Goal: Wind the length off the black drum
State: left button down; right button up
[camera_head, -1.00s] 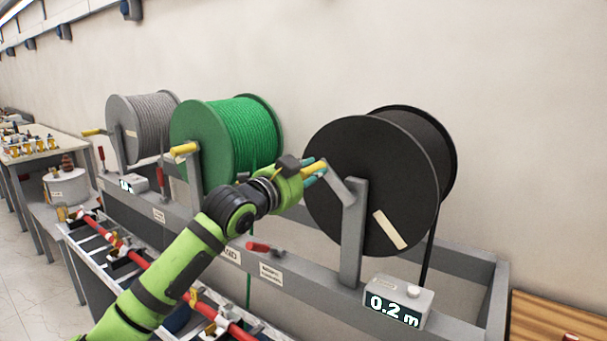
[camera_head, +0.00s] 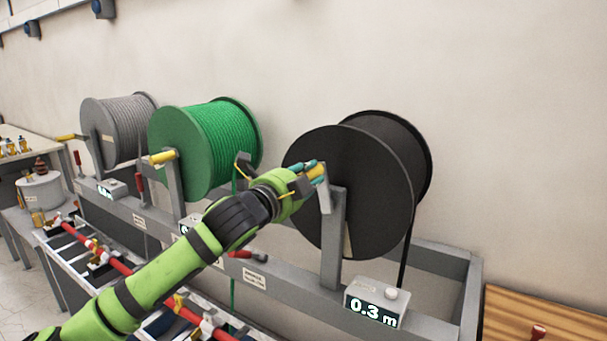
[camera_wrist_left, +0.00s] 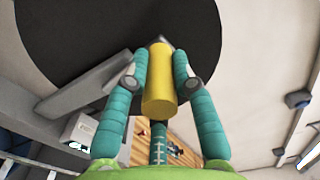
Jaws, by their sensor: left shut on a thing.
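The black drum (camera_head: 350,180) stands on a grey frame at the right of the head view. A black length hangs from its right side (camera_head: 405,255). Its crank has a yellow handle. My left gripper (camera_head: 312,170) is shut on this yellow handle, in front of the drum's face. In the left wrist view the teal fingers stand on both sides of the yellow crank handle (camera_wrist_left: 159,80), with the dark drum (camera_wrist_left: 120,30) behind. The counter box (camera_head: 375,305) below the drum reads 0.3 m. My right gripper is not in view.
A green drum (camera_head: 205,145) and a grey drum (camera_head: 120,128) with their own yellow-handled cranks stand to the left. A red-handled lever (camera_head: 247,255) sits on the frame's front rail. A wooden surface (camera_head: 545,320) is at the lower right.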

pick_arm(q)
jog(key=shift+s+d+r, duration=0.1)
jog(key=shift+d+r, duration=0.05)
jog(key=shift+r, duration=0.25)
jog(key=c, duration=1)
grip_release()
jog(key=shift+d+f, duration=0.15)
jog(key=shift+f, duration=0.1)
jog(key=shift+s+a, duration=0.15)
jog(key=shift+a, duration=0.15)
jog(key=v, duration=1.1)
jog(key=shift+s, duration=0.35)
